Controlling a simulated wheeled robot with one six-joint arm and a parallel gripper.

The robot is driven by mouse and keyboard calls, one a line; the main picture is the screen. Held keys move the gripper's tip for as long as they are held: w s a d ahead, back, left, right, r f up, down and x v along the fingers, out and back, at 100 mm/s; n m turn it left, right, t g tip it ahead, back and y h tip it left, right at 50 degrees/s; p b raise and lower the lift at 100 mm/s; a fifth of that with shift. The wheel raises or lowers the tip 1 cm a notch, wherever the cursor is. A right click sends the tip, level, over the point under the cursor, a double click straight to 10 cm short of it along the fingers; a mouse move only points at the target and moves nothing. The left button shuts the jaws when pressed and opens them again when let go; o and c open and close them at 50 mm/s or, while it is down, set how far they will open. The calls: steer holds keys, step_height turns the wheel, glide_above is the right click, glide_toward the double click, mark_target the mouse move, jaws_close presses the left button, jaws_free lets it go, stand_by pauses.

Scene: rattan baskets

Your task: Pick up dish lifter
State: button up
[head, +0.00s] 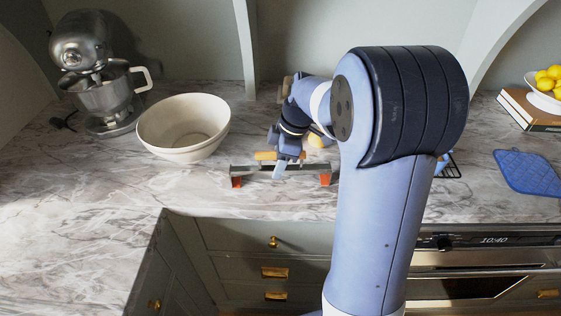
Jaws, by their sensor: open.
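The dish lifter (252,169) looks like a dark grey bar with orange-red ends and a light orange piece on top. It lies on the marble counter near the front edge, right of the white bowl. My gripper (280,168) is open and points down at the middle of the bar, its fingers overlapping it in this view. I cannot tell whether the fingers touch the bar. My arm covers the counter just right of the lifter.
A large white bowl (184,127) stands left of the lifter, with a stand mixer (96,85) behind it. A yellowish item (320,141) sits partly hidden behind my arm. A blue mat (530,171), books (527,110) and a lemon bowl (541,96) are at right. Front-left counter is clear.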

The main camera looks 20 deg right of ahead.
steer(key=shift+f, duration=0.25)
steer(key=shift+c, duration=0.5)
jaws_close()
stand_by(0.4)
